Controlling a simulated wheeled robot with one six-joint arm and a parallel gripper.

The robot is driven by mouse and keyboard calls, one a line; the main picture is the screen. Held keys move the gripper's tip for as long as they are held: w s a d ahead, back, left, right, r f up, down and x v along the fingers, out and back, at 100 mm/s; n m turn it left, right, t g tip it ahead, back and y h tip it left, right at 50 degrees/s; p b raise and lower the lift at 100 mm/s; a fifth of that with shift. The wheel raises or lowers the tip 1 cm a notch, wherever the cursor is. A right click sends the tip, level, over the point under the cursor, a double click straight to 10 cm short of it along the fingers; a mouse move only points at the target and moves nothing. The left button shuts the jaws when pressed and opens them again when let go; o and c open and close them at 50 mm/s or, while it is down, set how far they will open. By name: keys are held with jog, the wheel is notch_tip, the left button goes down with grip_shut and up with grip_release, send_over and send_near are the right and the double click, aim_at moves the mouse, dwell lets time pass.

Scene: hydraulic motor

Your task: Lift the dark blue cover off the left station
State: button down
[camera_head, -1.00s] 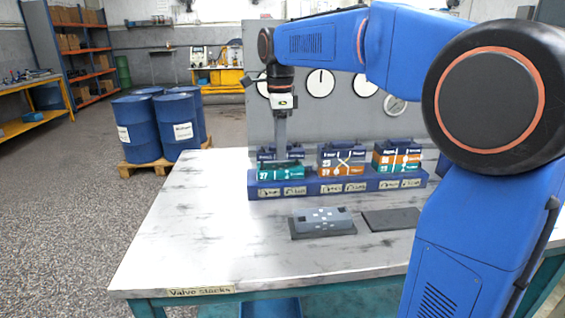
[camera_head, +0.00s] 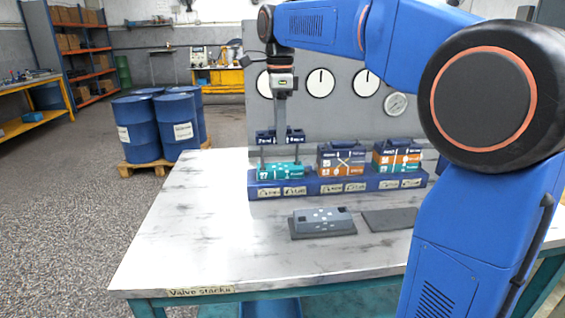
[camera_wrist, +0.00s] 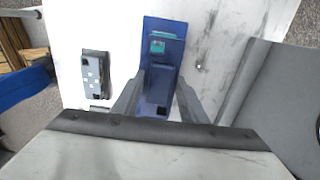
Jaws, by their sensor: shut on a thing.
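My gripper (camera_head: 280,128) is shut on the dark blue cover (camera_head: 268,138) and holds it raised above the left station. The teal block (camera_head: 284,172) of that station is uncovered on the blue base rail (camera_head: 320,187), with thin upright rods beneath the cover. A clear gap shows between cover and teal block. In the wrist view the fingers (camera_wrist: 158,100) stand on both sides of the dark blue cover (camera_wrist: 159,80); the finger contact is hard to make out there.
The middle station (camera_head: 341,160) and right station (camera_head: 397,156) stand on the same rail with dark blue tops. A grey block (camera_head: 322,220) on a dark plate and a flat dark pad (camera_head: 389,220) lie in front. A gauge panel (camera_head: 320,110) rises behind. The table's left side is clear.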

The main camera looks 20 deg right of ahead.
jog(key=shift+r, duration=2.45)
